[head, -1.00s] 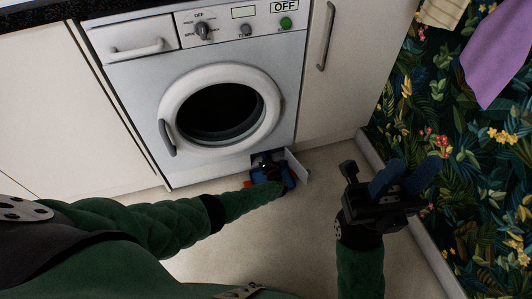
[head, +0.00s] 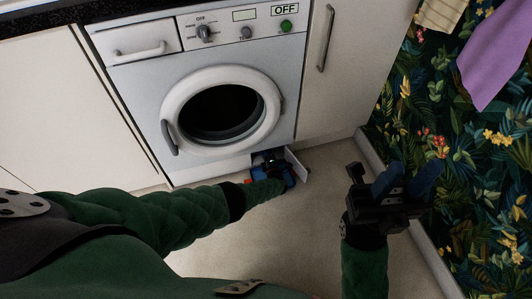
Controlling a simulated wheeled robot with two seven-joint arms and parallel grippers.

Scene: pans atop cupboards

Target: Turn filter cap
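The washing machine (head: 140,95) stands between cupboards. At its bottom right a small filter hatch is open, with its white flap (head: 297,165) swung out to the right. My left arm reaches down to this opening, and my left gripper (head: 270,164) is at the hatch. The filter cap cannot be made out; the gripper and the dark recess hide it. Whether the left fingers are open or shut is too small to tell. My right gripper (head: 390,178) is held up over the floor at the right, empty, with its blue-padded fingers apart.
The round washer door (head: 165,105) is closed above the hatch. White cupboards (head: 340,85) stand on both sides. A leafy wallpapered wall (head: 450,120) with a purple cloth (head: 497,50) is at the right. The floor (head: 300,220) in front is clear.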

